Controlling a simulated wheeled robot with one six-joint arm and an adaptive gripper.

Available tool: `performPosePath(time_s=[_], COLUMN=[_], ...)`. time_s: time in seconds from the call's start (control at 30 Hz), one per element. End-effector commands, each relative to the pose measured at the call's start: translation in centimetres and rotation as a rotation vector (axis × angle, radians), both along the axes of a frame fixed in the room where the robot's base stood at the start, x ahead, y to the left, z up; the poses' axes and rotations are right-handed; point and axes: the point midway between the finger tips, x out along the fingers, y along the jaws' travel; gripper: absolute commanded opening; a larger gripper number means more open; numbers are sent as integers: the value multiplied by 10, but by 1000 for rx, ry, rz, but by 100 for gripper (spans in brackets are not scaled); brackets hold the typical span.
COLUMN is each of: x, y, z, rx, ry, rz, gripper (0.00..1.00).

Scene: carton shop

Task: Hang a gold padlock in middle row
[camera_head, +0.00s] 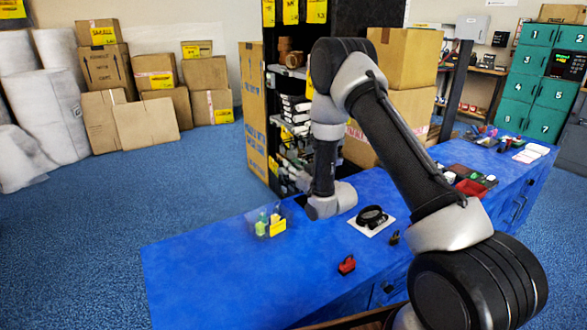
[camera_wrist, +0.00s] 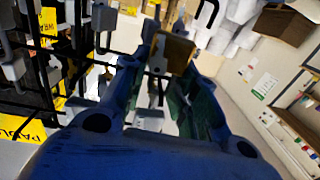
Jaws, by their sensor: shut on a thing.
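The gold padlock (camera_wrist: 174,50) shows at the far end of my gripper (camera_wrist: 170,78) in the wrist view. My gripper is shut on it, with one green-lined finger on each side. The padlock's shackle cannot be made out clearly. Black rack hooks (camera_wrist: 105,50) with grey padlocks (camera_wrist: 103,18) show to the left of my gripper, and it is close to them. In the head view the black rack (camera_head: 350,25) stands behind the blue counter, and my arm hides my gripper and the padlock. Which row the padlock faces cannot be told.
A yellow label (camera_wrist: 22,128) is at the lower left of the wrist view. On the blue counter (camera_head: 215,275) are a red padlock (camera_head: 347,264), a black ring-shaped item (camera_head: 371,216) and a clear box (camera_head: 268,222). Cartons (camera_head: 405,55) stand right of the rack.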

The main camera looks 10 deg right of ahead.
Motion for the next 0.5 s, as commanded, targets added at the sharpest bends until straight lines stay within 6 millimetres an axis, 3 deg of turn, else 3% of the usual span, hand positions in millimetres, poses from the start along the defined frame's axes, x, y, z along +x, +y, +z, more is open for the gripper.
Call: performPosePath(time_s=[0.47, 0.5], x=[-2, -2], y=[0, 0], z=[-2, -3], rx=[-2, -2], ry=[7, 7], rz=[1, 1], gripper=[5, 35])
